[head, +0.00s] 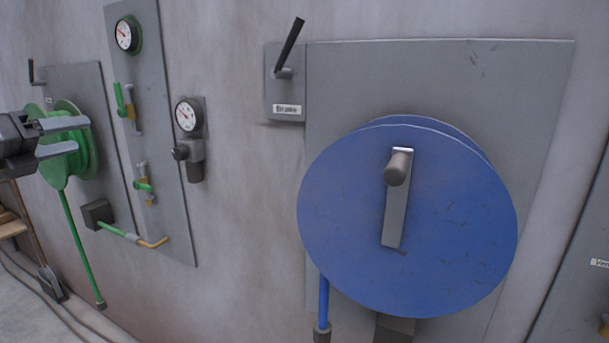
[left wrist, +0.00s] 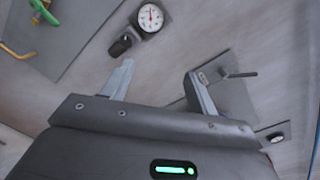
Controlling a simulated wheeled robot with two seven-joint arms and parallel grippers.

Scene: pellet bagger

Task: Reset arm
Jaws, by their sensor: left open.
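My left gripper (head: 68,138) shows at the left edge of the head view, in front of the green hose reel (head: 60,168). Its two fingers are apart with nothing between them. In the left wrist view the same gripper (left wrist: 160,84) points at the grey wall, its fingers spread and empty. I cannot tell from these views whether it touches the reel. My right gripper is in neither view.
A large blue reel (head: 450,230) with a crank handle (head: 397,170) hangs on a wall panel. A black lever (head: 289,48) sits above it. Gauges (head: 188,115) and green-handled valves (head: 143,186) are on the wall between the reels. Cables (head: 50,305) lie on the floor at lower left.

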